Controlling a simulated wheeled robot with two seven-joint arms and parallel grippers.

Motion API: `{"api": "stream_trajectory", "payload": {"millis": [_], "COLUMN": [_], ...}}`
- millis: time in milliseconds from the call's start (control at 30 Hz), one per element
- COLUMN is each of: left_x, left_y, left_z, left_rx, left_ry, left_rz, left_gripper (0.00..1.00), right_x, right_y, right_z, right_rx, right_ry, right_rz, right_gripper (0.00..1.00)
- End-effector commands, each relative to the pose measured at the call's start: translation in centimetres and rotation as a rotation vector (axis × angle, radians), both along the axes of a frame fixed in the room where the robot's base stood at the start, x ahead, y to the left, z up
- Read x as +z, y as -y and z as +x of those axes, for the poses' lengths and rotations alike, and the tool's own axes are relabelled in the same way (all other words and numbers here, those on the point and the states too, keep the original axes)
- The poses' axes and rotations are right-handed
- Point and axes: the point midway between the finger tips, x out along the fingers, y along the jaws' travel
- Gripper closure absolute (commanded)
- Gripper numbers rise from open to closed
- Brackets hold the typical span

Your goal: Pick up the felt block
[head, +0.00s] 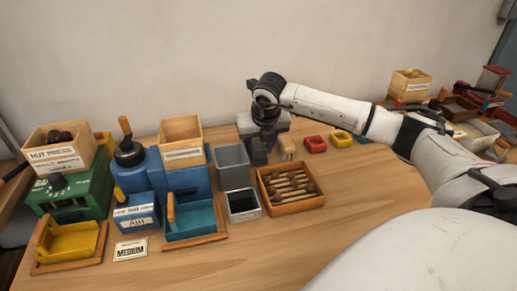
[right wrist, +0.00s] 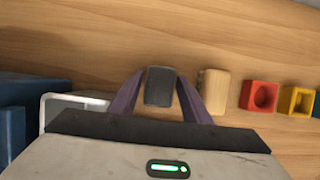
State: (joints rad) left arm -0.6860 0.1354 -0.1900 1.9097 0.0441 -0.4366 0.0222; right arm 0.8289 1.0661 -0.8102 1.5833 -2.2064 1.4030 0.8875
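A dark grey block (right wrist: 161,87), which I take to be the felt block, sits on the wooden table. In the head view the dark block (head: 258,156) is partly hidden under my right gripper (head: 265,138). In the right wrist view my right gripper (right wrist: 160,82) points down over the block, with one purple finger on each side of it. The fingers look open, with narrow gaps to the block; I cannot tell how high they are above the table. My left gripper is in neither view.
A pale wooden block (right wrist: 213,91) stands close to the right of the dark block. Red (right wrist: 260,95) and yellow (right wrist: 297,100) hollow blocks lie further right. In the head view, a grey bin (head: 232,165) and a tray of wooden tools (head: 290,210) stand nearby. The table's front right is clear.

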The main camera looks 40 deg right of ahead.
Motion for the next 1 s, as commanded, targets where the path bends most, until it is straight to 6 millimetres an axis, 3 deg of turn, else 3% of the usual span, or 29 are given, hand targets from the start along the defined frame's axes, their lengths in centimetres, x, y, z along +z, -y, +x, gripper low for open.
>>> {"api": "stream_trajectory", "payload": {"millis": [33, 200, 533, 800, 1000], "left_x": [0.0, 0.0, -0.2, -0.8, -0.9], "left_y": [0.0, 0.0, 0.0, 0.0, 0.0], "left_z": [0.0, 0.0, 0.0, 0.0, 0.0], "left_rx": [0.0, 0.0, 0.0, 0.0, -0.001], "left_ry": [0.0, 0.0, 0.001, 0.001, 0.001], "left_rz": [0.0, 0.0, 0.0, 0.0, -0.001], "left_gripper": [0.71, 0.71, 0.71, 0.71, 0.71], "right_x": [0.0, 0.1, 1.2, 6.6, 9.4], "right_y": [0.0, 0.0, 0.0, -0.1, 0.0], "right_z": [0.0, 0.0, 0.1, 0.2, 0.1], "right_rx": [0.0, 0.0, -0.001, 0.0, 0.001], "right_ry": [0.0, 0.001, 0.004, 0.008, 0.004], "right_rz": [0.0, 0.0, -0.001, 0.002, 0.0], "right_gripper": [0.65, 0.9, 0.9, 0.9, 0.9]}}
